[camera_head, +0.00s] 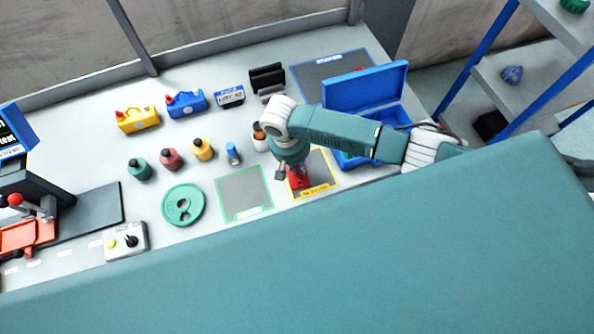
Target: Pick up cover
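No part is labelled as the cover, so I cannot tell for certain which one it is. A flat green disc (183,205) with an opening in it lies on the worktop. A red part (298,178) lies in the yellow-framed square (322,179), partly hidden by my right arm. My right gripper (289,171) points down at the left side of this square, just above or beside the red part. Its fingers are small and partly hidden, so I cannot tell whether they are open or touch the part. My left gripper is out of view.
An empty green-framed square (244,194) lies left of the red part. An open blue box (365,92) stands behind my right arm. Several bottles, a yellow part (137,119), a blue part (186,103) and a button box (127,241) stand on the worktop. A shelf is at right.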

